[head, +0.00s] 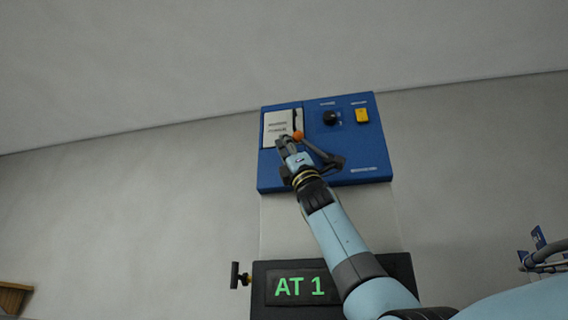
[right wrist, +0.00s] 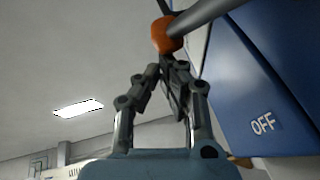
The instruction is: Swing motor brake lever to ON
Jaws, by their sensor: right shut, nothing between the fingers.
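The blue control panel (head: 375,150) is on the wall in the head view. The brake lever's orange knob (head: 298,135) shows at the panel's left-middle, beside a white plate (head: 277,122). My right gripper (head: 284,142) is shut and empty, just left of and below the knob in that view. In the right wrist view the orange knob (right wrist: 168,34) is just beyond my closed fingertips (right wrist: 170,62); I cannot tell whether they touch. A grey lever rod runs from the knob to the upper right. An "OFF" label (right wrist: 263,124) is on the blue panel. My left gripper is not in view.
A black rotary knob (head: 330,118) and a yellow switch (head: 362,115) are on the panel's upper right. A dark box with a green "AT 1" display (head: 299,287) is below. Blue tags (head: 538,237) show at the far right. The wall on the left is bare.

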